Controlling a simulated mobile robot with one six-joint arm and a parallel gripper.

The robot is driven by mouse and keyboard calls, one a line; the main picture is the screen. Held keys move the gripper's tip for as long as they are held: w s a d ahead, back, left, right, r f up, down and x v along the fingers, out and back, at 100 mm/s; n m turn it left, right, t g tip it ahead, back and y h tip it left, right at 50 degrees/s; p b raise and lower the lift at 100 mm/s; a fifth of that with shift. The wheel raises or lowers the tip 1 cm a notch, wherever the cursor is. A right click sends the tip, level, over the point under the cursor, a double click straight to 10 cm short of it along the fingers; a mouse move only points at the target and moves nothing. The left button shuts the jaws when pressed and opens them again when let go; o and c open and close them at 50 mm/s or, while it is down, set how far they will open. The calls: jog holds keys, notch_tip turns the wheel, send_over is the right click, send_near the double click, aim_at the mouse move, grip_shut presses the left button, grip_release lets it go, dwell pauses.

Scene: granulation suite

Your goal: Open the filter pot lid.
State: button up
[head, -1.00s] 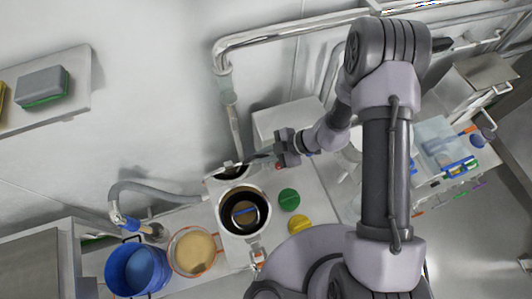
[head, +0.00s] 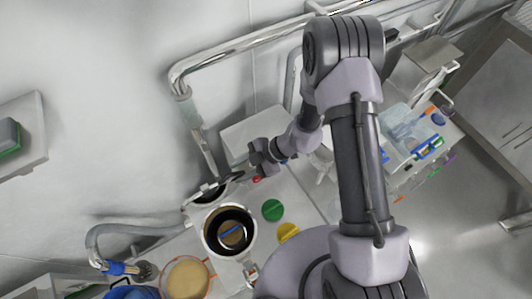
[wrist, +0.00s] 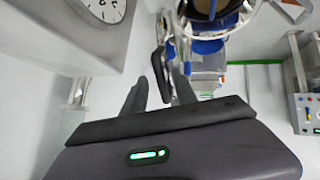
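The filter pot (head: 207,238) is a round white vessel. Its top stands open, showing a black inner ring and a tan bottom with a blue bar. Behind it, a dark round piece with a pale rim (head: 210,192), apparently the lid, is tilted up towards the wall. A black handle (head: 232,177) sticks out from it towards my gripper (head: 250,165). In the wrist view, my gripper's two fingers (wrist: 160,90) are spread. A black bar (wrist: 158,72), likely the handle, shows between and beyond them. Contact cannot be told. The pot's round opening (wrist: 205,8) is cut off at the top.
A green knob (head: 272,210), a yellow knob (head: 288,232) and a red button (head: 257,179) sit right of the pot. A tan-filled round container (head: 187,279) stands left. A metal pipe (head: 240,45) runs along the wall. A clock (wrist: 103,8) shows in the wrist view.

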jog(key=v, duration=1.6)
jog(key=shift+b, duration=0.3)
jog(key=shift+s, duration=0.1)
jog(key=shift+c, duration=1.3)
jog(key=s+a+t+p, duration=0.1)
jog(key=p, duration=0.1)
jog(key=s+a+t+p, duration=0.1)
jog(key=s+a, duration=0.1)
jog(key=shift+s+r+p, duration=0.15)
jog(key=shift+s+p, duration=0.15)
jog(key=shift+p, duration=0.1)
grip_shut()
jog(key=s+d+f+t+h+p, duration=0.1)
jog(key=s+f+h, duration=0.1)
jog(key=s, duration=0.3)
jog(key=w+a+f+b, duration=0.4)
jog(key=a+f+b, duration=0.3)
jog(key=b, duration=0.1)
jog(key=shift+a+f+n+b, duration=0.3)
jog(key=shift+a+f+n, duration=0.1)
